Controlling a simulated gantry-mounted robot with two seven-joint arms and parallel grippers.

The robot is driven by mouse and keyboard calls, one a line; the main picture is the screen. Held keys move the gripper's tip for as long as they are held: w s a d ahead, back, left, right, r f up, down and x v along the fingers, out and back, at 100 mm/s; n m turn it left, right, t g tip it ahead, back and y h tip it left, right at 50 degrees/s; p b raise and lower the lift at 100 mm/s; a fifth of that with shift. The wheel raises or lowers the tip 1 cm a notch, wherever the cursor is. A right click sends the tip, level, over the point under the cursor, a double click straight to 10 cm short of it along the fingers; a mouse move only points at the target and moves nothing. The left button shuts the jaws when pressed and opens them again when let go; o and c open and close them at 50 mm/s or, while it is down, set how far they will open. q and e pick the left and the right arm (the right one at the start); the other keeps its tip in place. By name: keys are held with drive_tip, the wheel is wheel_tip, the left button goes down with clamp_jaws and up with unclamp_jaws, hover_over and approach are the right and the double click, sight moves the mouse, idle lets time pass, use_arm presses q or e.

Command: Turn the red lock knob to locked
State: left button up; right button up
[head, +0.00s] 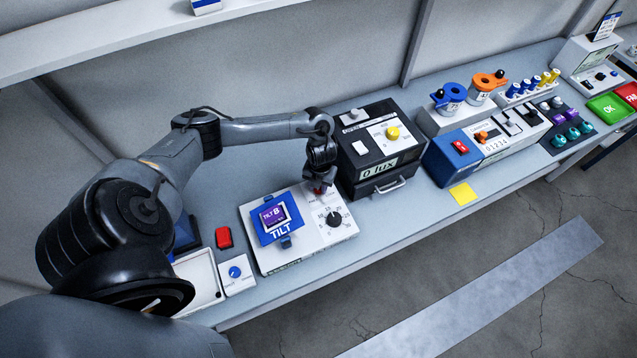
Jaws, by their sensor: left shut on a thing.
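The red lock knob (318,191) shows as a small bit of red at the back of the white tilt device (303,247), mostly hidden by my gripper. My left gripper (319,187) reaches down from above and is shut on the red knob. The device has a black dial (334,219) with a number scale in front of the knob. The knob's pointing direction cannot be told. My right gripper is not in view.
A black lux box (377,150) with a yellow knob stands close to the right of my gripper. A red block (223,237), a white tray (199,281) and a small blue-knob box (236,273) lie to the left. A yellow note (463,194) lies near the front edge.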

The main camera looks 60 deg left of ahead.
use_arm(q)
drive_tip(key=n+p, duration=0.1)
drive_tip(key=n, duration=0.1)
drive_tip(key=n+p, duration=0.2)
drive_tip(key=shift+r+n, duration=0.2)
drive_tip(key=shift+n, duration=0.1)
drive_tip(key=n+p, duration=0.3)
drive_tip(key=shift+n, duration=0.3)
drive_tip(key=n+p, duration=0.3)
drive_tip(key=n, duration=0.2)
drive_tip(key=shift+f, duration=0.1)
drive_tip(key=shift+f+n+p, duration=0.1)
drive_tip(key=shift+n+p, duration=0.65)
drive_tip(key=shift+n, duration=0.35)
drive_tip(key=o, duration=1)
drive_tip(key=shift+a, duration=0.1)
drive_tip(key=shift+o, duration=0.2)
